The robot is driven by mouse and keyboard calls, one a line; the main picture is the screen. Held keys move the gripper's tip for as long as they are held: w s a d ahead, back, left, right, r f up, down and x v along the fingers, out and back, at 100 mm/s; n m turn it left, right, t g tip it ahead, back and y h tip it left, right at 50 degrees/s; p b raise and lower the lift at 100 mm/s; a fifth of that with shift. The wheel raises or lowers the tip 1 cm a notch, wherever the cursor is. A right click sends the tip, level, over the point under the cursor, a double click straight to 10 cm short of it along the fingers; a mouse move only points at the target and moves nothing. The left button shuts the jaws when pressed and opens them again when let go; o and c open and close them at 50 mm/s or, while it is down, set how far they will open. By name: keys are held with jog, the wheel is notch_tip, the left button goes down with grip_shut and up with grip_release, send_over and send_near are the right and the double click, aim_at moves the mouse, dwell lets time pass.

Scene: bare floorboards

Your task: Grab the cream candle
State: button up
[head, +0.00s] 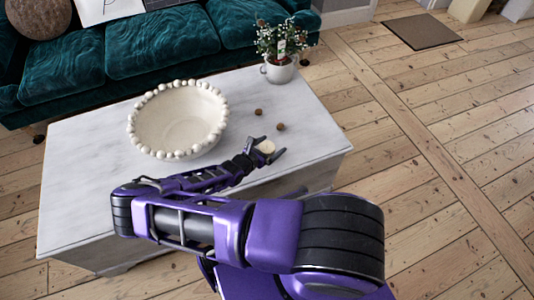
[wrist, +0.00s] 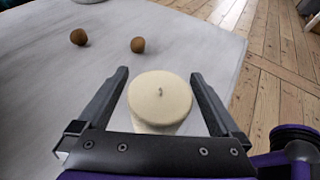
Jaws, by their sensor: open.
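The cream candle (wrist: 160,100) is a short round pillar with a small wick on top. It stands upright on the pale table (head: 85,190), near the table's front right part. In the head view the candle (head: 267,147) shows at the end of my arm. My gripper (wrist: 160,84) is open, with one finger on each side of the candle. In the wrist view a narrow gap shows between each finger and the candle. The candle's lower part is hidden by the gripper body.
Two small brown balls (wrist: 138,45) (wrist: 78,37) lie on the table beyond the candle. A large white bowl with a beaded rim (head: 178,120) stands to the left. A potted plant (head: 279,50) is at the back right corner. A teal sofa (head: 160,45) stands behind the table.

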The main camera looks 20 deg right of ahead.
jog(key=shift+w+d+f, duration=0.1)
jog(key=shift+d, duration=0.15)
jog(key=c, duration=1.5)
